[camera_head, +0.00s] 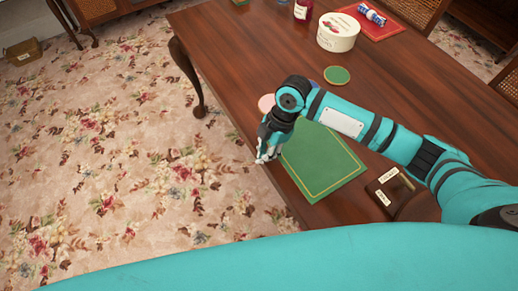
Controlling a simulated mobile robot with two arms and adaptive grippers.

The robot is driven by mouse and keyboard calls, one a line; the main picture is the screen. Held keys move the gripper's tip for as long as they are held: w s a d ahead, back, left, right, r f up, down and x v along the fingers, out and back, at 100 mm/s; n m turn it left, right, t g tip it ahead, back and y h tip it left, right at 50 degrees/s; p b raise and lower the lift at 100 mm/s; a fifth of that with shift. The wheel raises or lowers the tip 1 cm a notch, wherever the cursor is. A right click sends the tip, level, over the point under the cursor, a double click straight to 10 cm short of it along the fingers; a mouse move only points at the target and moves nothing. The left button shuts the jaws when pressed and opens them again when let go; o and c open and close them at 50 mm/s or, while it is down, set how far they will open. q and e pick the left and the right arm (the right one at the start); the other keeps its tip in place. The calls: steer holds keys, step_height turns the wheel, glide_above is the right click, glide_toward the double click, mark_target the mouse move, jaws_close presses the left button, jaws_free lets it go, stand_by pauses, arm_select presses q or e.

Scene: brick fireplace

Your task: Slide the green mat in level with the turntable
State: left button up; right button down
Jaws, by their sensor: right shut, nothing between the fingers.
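The green mat (322,165) with a thin gold border lies flat on the wooden table, close to its left edge. My right gripper (264,157) is shut and empty, pointing down beside the mat's left side near the table edge. I cannot tell if it touches the mat. My right arm crosses over the mat's far part and hides it. I cannot make out a turntable for certain; a round white box (338,36) with a label stands farther back. My left gripper is not in view.
A small green disc (337,75) and a pink disc (266,102) lie beyond the arm. A dark wooden block with labels (392,193) sits right of the mat. A red mat (378,22) lies at the back. Flowered carpet is left of the table.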

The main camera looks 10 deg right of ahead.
mark_target(304, 137)
steer(key=shift+w+d, duration=0.15)
steer(key=shift+d, duration=0.55)
steer(key=shift+w, duration=0.1)
steer(key=shift+d, duration=0.2)
steer(key=w+d, duration=0.1)
steer(key=d, duration=0.3)
steer(key=w+d, duration=0.2)
steer(key=d, duration=0.2)
steer(key=w+d+p, duration=0.1)
steer(key=d, duration=0.3)
steer(key=shift+w+f, duration=0.1)
steer(key=shift+w, duration=0.15)
steer(key=shift+d, duration=0.15)
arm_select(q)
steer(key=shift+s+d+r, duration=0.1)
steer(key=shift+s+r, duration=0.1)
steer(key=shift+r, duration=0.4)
